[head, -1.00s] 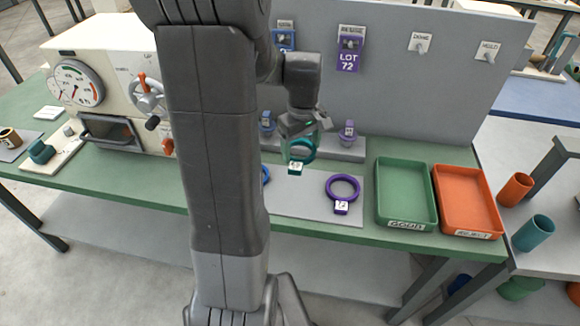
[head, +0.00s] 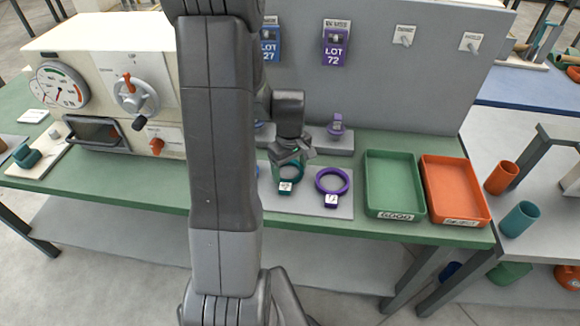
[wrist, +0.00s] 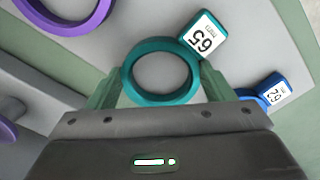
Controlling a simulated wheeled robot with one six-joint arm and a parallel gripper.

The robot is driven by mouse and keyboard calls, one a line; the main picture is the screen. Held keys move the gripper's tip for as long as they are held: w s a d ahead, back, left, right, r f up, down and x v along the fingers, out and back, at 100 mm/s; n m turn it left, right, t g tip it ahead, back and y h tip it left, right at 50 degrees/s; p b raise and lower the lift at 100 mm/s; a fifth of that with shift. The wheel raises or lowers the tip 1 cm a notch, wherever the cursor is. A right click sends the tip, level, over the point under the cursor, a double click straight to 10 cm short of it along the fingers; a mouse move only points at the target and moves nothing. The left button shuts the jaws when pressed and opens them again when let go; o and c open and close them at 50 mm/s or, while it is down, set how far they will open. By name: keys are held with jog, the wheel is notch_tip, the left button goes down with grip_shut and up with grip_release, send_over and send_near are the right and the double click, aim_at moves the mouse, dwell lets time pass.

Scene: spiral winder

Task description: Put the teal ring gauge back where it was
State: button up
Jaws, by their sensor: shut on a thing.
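The teal ring gauge (wrist: 160,97) has a square tag marked 65 (wrist: 203,40). My gripper (wrist: 160,80) is shut on it, one finger on each side of the ring. In the head view the teal ring (head: 300,172) is low over the grey mat (head: 310,208), left of the purple ring gauge (head: 333,191); my gripper (head: 291,162) is just above it. I cannot tell whether the ring touches the mat. In the wrist view a blue ring gauge's tag, marked 62 (wrist: 275,90), is beside the right finger.
A green tray (head: 394,185) and an orange tray (head: 455,190) stand right of the mat. Behind is a grey ledge with a purple-topped piece (head: 337,125), under a grey panel (head: 385,90) with hanging lot tags. A cream machine (head: 100,70) stands at left.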

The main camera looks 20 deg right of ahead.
jog(key=shift+f, duration=0.15)
jog(key=o, duration=1.1)
notch_tip(320, 180, up, 12)
